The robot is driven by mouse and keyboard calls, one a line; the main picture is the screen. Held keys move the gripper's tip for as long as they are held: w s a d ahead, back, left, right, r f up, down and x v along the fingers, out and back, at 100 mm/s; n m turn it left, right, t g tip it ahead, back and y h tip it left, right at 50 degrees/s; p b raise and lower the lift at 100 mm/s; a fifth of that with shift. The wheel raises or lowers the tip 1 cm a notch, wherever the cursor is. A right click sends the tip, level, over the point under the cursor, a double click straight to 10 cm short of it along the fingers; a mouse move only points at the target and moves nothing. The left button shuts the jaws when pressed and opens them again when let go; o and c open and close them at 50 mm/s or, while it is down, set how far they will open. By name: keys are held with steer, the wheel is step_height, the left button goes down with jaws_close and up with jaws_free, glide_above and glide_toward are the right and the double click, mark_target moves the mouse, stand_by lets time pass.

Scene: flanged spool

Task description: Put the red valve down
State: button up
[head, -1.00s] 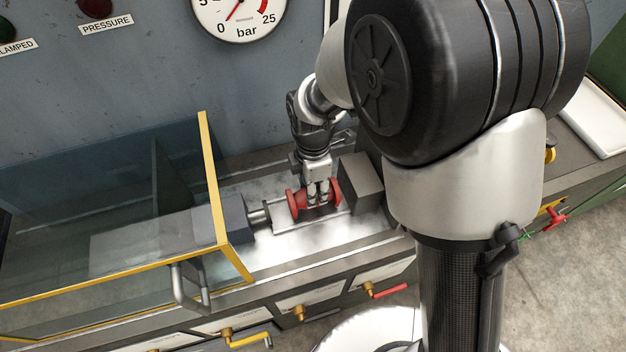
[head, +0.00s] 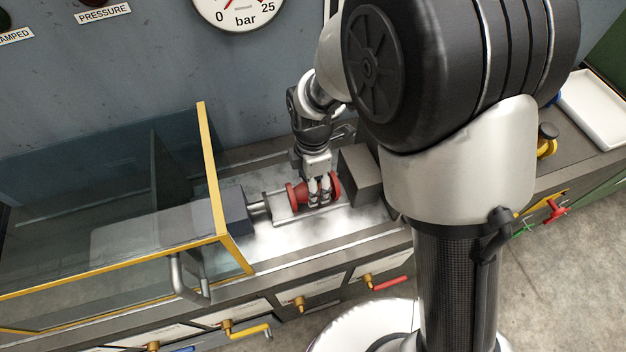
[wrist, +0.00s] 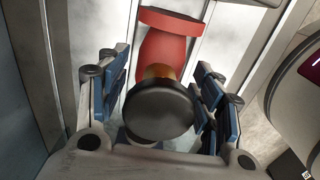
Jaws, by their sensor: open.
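The red valve (head: 296,194) lies on its side on the metal bed of the test bench, with a red flange at each end. In the wrist view the red valve (wrist: 168,50) shows one flange, a brass collar and a round black top facing the camera. My gripper (head: 319,202) reaches down over its middle, between the flanges. In the wrist view my gripper (wrist: 160,100) is open, with blue finger pads on both sides of the black top and narrow gaps beside it. The valve's underside is hidden.
A grey block with a rod (head: 257,208) stands left of the valve, and a dark block (head: 360,175) stands close on its right. A yellow-framed clear guard (head: 213,165) covers the bench's left part. A white tray (head: 592,105) lies at far right. Coloured handles line the front.

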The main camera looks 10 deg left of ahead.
step_height(320, 180, up, 12)
steer(key=p, duration=0.4)
steer(key=shift+r, duration=0.2)
steer(key=s+d+r+m+t, duration=0.2)
steer(key=s+d+r+m, duration=0.1)
steer(key=d+r+m, duration=0.9)
steer(key=s+d+r+m+t, duration=0.2)
steer(key=s+d+m, duration=0.9)
steer(key=m, duration=0.1)
steer(key=shift+s+d+r+t, duration=0.15)
steer(key=shift+s+d+t, duration=0.15)
steer(key=shift+s+d, duration=0.1)
